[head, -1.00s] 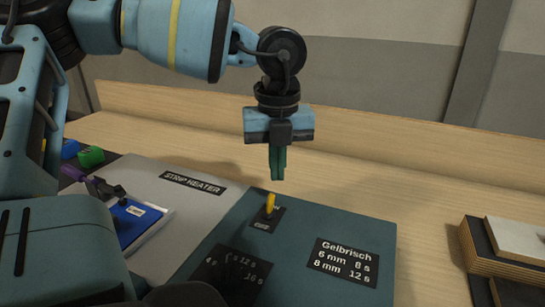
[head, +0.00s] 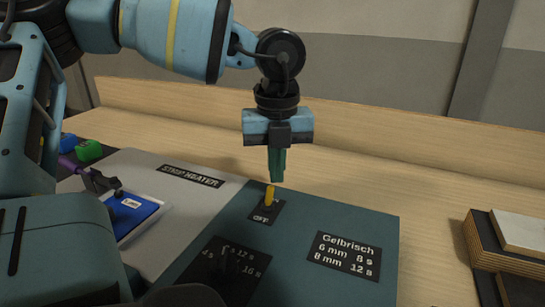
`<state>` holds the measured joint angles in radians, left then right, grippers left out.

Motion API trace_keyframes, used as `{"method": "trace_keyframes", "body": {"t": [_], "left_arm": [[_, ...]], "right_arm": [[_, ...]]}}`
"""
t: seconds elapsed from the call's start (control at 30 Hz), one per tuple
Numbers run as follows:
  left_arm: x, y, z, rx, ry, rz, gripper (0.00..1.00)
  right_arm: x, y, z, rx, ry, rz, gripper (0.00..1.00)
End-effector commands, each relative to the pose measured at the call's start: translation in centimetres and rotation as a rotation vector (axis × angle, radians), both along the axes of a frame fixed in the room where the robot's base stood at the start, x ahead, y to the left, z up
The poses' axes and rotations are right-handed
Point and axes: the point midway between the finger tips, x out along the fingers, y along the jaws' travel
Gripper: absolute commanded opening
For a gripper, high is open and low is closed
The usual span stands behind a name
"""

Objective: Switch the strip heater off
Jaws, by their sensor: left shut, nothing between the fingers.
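The strip heater console has a grey panel with a STRIP HEATER label (head: 191,176) and a dark teal panel (head: 330,215). A small yellow toggle lever (head: 270,195) stands up from a black plate on the teal panel. The word OFF (head: 264,218) shows on the plate's near side; the plate's far side is mostly hidden behind the lever. My left gripper (head: 276,180) points down with its fingers shut and empty. Its tips appear just above and behind the lever; I cannot tell whether they touch it. My right gripper is not in view.
A blue pad (head: 130,213) lies on the left, green and blue blocks (head: 88,150) beyond. Stacked boards (head: 515,235) stand right. The wooden bench behind the console is clear.

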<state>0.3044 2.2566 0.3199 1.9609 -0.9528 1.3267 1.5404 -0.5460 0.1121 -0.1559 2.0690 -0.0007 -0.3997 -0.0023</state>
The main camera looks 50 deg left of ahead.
Motion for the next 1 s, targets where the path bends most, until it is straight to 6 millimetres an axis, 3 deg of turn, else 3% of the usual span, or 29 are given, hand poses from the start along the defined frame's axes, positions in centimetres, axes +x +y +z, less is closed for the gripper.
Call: {"method": "trace_keyframes", "body": {"t": [1.0], "left_arm": [[-0.74, -0.41, -0.77, 0.0, 0.0, 0.0, 0.0]], "right_arm": [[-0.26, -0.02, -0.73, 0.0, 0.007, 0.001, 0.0]]}}
